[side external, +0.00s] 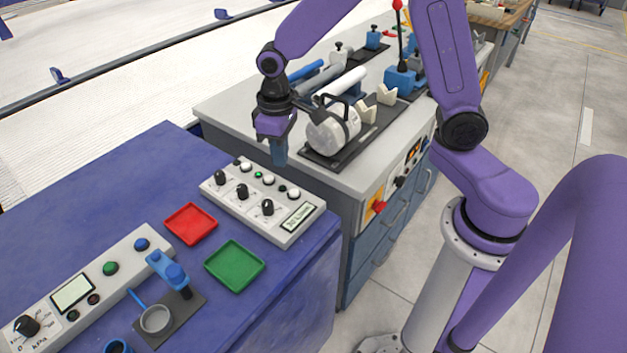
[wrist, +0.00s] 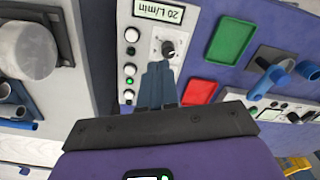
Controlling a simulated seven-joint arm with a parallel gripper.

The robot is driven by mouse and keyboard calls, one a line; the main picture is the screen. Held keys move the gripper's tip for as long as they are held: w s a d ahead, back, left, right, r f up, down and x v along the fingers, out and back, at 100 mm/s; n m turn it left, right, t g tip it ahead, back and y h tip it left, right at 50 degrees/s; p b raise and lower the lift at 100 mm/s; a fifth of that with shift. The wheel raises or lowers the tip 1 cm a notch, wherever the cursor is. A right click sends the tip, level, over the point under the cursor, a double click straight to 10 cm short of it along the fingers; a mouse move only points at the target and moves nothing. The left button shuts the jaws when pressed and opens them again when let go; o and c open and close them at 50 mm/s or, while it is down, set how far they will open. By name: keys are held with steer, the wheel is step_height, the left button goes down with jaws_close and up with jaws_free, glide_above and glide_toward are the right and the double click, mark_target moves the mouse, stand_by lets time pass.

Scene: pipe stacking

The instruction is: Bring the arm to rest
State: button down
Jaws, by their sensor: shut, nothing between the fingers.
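My gripper (side external: 279,152) hangs from the purple arm above the edge between the blue bench and the grey cabinet, in front of the white cylinder. Its fingers point down and are closed together, with nothing between them. In the wrist view the shut blue fingers of my gripper (wrist: 157,78) lie over the control box with knobs and green lights. My gripper appears apart from everything around it.
The control box (side external: 262,200), red tray (side external: 190,224) and green tray (side external: 234,265) sit on the blue bench (side external: 100,205). A white cylinder (side external: 328,137) and several pipes lie on the grey cabinet (side external: 225,105). A red-knobbed lever (side external: 399,40) stands at the back.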

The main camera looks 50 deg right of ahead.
steer(key=s+d+r+n, duration=0.2)
steer(key=s+r+n, duration=0.1)
steer(key=s, duration=0.9)
steer(key=s+d+r+n, duration=0.2)
steer(key=s+n, duration=0.3)
steer(key=s, duration=0.7)
steer(key=shift+r, duration=0.55)
